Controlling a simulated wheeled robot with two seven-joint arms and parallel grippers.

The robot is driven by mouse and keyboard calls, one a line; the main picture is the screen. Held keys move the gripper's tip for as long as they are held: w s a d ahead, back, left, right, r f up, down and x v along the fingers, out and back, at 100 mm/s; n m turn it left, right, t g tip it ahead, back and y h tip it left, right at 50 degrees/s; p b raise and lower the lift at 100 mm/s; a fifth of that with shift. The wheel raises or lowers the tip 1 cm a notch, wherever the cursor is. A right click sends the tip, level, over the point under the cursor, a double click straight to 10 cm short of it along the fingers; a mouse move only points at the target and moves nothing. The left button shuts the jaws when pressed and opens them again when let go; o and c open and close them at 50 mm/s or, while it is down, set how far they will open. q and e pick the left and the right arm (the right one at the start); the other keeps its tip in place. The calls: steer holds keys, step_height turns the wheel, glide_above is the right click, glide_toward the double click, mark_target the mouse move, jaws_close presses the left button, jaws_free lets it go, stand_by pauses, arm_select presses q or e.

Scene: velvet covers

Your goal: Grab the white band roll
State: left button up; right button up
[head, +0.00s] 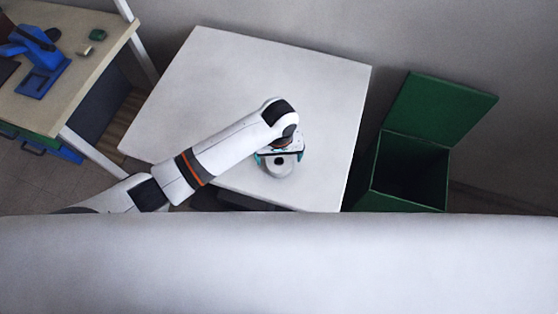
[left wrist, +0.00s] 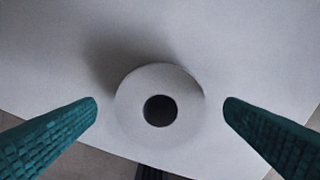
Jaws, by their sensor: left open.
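The white band roll (head: 276,168) sits on the white table (head: 320,100) near its front edge, partly hidden under my left gripper in the head view. In the left wrist view the roll (left wrist: 138,128) shows as a white ring with a dark round hole, seen from above. My left gripper (head: 280,155) is open above the roll. Its two teal fingers (left wrist: 160,108) stand on either side of the roll in the left wrist view, with a gap on each side. My right gripper is not in view.
A green bin (head: 412,168) with its lid raised stands right of the table. A wooden workbench (head: 98,22) with a blue tool (head: 40,68) and a small green object (head: 97,35) stands at the left. The rest of the white tabletop is clear.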

mark_target(279, 161)
arm_select(q)
step_height(279, 161, down, 3)
steer(key=shift+s+f, duration=0.1)
steer(key=shift+c, duration=0.3)
steer(key=c, duration=1)
